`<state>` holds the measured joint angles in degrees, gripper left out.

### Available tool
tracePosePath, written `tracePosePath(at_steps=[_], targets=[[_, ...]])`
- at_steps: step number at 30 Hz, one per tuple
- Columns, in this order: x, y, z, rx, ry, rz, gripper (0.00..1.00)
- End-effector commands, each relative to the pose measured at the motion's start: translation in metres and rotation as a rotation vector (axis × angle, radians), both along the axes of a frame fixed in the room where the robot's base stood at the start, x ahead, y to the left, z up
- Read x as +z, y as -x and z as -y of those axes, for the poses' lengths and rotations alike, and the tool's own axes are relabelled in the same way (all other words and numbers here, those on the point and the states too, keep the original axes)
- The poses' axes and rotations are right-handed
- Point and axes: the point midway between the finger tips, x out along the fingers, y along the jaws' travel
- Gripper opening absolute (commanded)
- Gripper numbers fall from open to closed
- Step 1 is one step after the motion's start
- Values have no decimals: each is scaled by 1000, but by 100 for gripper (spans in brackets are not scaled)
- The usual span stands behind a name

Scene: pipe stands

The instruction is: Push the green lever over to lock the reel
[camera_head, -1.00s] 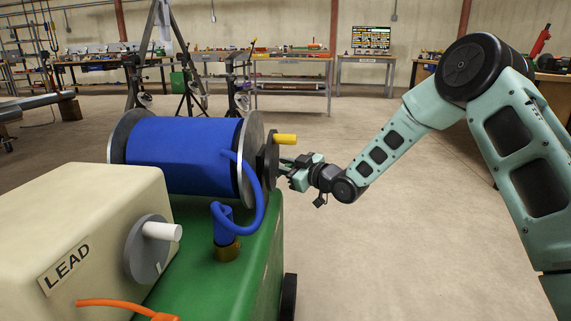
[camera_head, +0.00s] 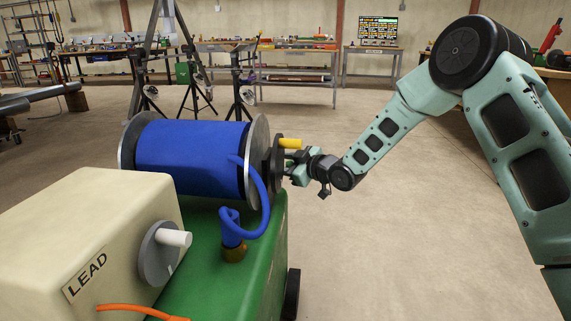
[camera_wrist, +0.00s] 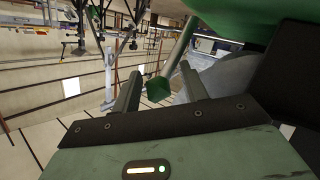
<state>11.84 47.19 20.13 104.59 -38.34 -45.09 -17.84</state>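The blue reel (camera_head: 190,157) lies on its side on the green cart (camera_head: 218,283), between dark round flanges. A yellow crank handle (camera_head: 290,143) sticks out at its right end. My gripper (camera_head: 290,172) is beside the reel's right end, just below that handle. In the wrist view the green lever knob (camera_wrist: 158,90) sits on a grey rod that slants up to the right. The two fingers of my gripper (camera_wrist: 158,88) stand apart on either side of the knob. I cannot tell whether either finger touches it. In the head view the lever is mostly hidden.
A cream box (camera_head: 95,235) marked LEAD, with a grey knob and white handle, stands at the front left. A blue hose (camera_head: 262,205) loops from the reel to a fitting on the cart. An orange cable (camera_head: 140,311) lies in front. The floor to the right is clear.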

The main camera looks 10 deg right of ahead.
Motion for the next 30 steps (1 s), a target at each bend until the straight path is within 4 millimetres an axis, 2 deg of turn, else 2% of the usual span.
tracePosePath(at_steps=[4,8,21,27,30], targets=[[2,4,2,1,0,0,43],[8,17,12,0,1,-1,43],[29,99,66,-3,-1,-3,43],[35,128,85,-2,2,-2,43],[36,136,91,-1,1,0,43]])
